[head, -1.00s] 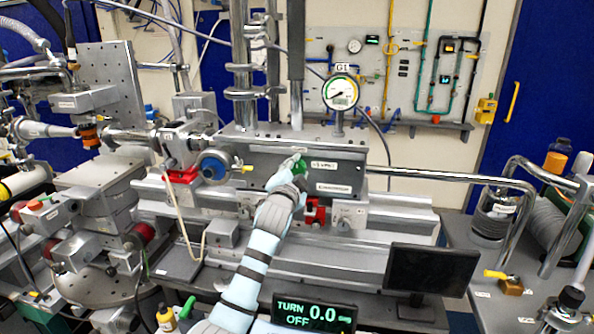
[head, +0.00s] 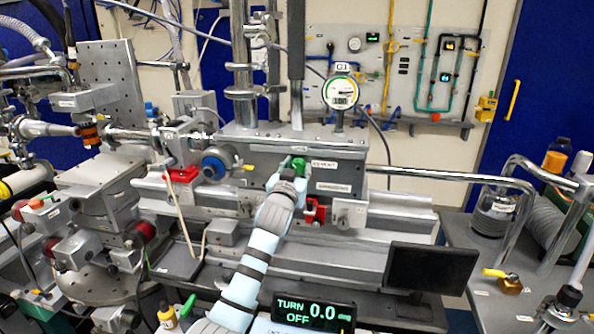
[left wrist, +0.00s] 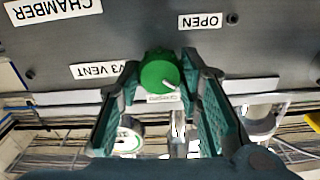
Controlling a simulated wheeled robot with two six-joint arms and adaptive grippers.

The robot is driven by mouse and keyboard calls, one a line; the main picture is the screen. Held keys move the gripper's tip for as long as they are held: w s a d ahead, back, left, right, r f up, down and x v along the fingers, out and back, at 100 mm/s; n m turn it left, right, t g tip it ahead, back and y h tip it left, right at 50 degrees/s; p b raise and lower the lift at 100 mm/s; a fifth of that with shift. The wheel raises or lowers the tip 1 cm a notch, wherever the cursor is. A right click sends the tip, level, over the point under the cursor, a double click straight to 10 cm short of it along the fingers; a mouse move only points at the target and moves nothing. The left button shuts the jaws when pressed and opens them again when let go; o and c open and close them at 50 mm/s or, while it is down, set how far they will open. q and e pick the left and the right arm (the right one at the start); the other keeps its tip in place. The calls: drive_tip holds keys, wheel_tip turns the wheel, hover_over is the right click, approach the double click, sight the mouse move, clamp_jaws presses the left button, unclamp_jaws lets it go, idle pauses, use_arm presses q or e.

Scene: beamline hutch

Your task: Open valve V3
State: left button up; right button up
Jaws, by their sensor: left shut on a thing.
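The green round knob of valve V3 (head: 301,164) sits on the front of the grey chamber box (head: 250,146). A display (head: 313,312) in front reads "TURN 0.0" and "OFF". My right gripper is not in view.
A round gauge G1 (head: 340,93) stands above the box. A dark monitor (head: 431,272) stands at the front right. A pipe (head: 440,176) runs right from the box.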

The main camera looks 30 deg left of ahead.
use_arm(q)
drive_tip(key=n+b, duration=0.1)
drive_tip(key=n, duration=0.5)
drive_tip(key=shift+n+b, duration=1.15)
drive_tip(key=shift+n, duration=2.55)
drive_tip(key=o, duration=1.2)
drive_tip(key=shift+c, duration=0.2)
